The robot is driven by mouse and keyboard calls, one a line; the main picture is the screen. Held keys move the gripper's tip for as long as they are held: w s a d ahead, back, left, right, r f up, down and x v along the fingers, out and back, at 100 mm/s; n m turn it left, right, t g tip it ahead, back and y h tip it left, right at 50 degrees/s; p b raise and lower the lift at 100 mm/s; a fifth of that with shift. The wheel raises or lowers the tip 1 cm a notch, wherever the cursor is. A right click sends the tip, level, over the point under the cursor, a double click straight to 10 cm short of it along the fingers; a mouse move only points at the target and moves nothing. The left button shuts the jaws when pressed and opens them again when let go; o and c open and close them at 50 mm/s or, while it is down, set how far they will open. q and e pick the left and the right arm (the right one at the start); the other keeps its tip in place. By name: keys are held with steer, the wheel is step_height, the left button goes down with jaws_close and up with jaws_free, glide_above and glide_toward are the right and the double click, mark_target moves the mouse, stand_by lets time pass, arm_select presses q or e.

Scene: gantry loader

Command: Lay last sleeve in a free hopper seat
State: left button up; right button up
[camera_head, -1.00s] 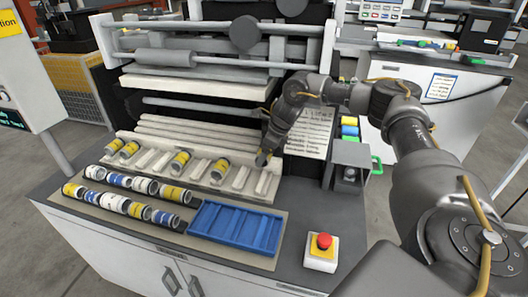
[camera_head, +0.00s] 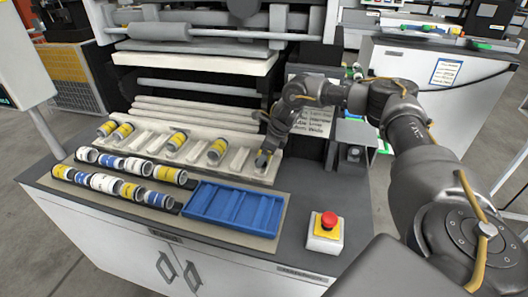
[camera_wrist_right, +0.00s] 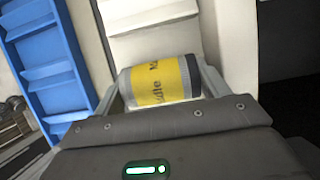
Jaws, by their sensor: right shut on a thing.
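My right gripper (camera_head: 262,162) is at the right end of the pale hopper (camera_head: 151,145), low over its last seats. In the right wrist view it is shut on a yellow sleeve (camera_wrist_right: 160,80) with a grey end, lying crosswise between the fingers. The pale hopper surface shows right behind the sleeve; I cannot tell whether the sleeve touches it. Yellow-banded sleeves lie in other hopper seats: two at the left end (camera_head: 106,128) (camera_head: 122,131), one in the middle (camera_head: 178,140) and one further right (camera_head: 217,149). Bare seats show between them. My left gripper is out of view.
Two rows of blue, white and yellow sleeves (camera_head: 103,182) lie on the mat in front of the hopper. An empty blue tray (camera_head: 236,207) sits beside them, also in the wrist view (camera_wrist_right: 48,65). A red stop button (camera_head: 328,220) stands at the right. Machine rollers overhang behind.

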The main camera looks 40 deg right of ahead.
steer(key=o, duration=1.3)
steer(key=shift+r, duration=0.1)
